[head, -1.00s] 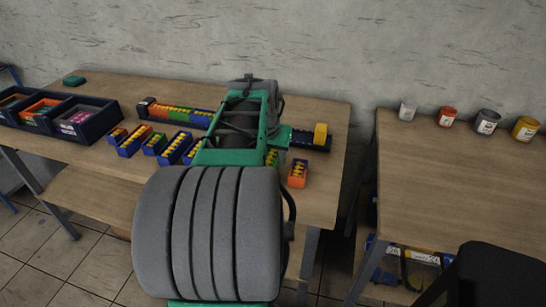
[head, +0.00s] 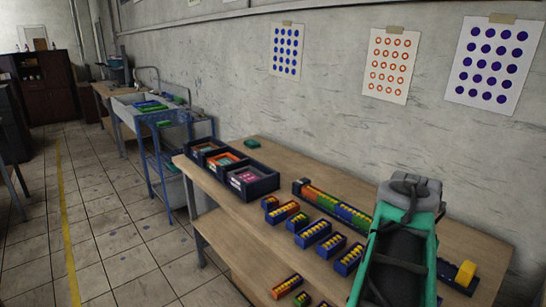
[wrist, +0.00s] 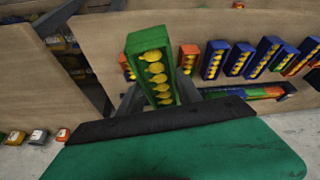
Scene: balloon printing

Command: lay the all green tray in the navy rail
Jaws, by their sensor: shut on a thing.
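In the wrist view my gripper (wrist: 160,94) is shut on the all green tray (wrist: 133,44), which holds a row of several yellow balloon shapes. The tray is held up off the table. In the head view my arm hides the gripper and this tray. The navy rail (head: 298,187) lies along the back of the table. Red-orange, green and blue trays sit in its left part. My arm covers its middle, and its right end shows past the arm with a yellow block (head: 465,273) on it. The rail also shows in the wrist view (wrist: 286,90).
Several loose coloured trays, such as a blue one (head: 313,234), stand in front of the rail. A navy three-bin box (head: 262,188) and a small green item (head: 251,144) are at the table's left. Posters hang on the wall behind.

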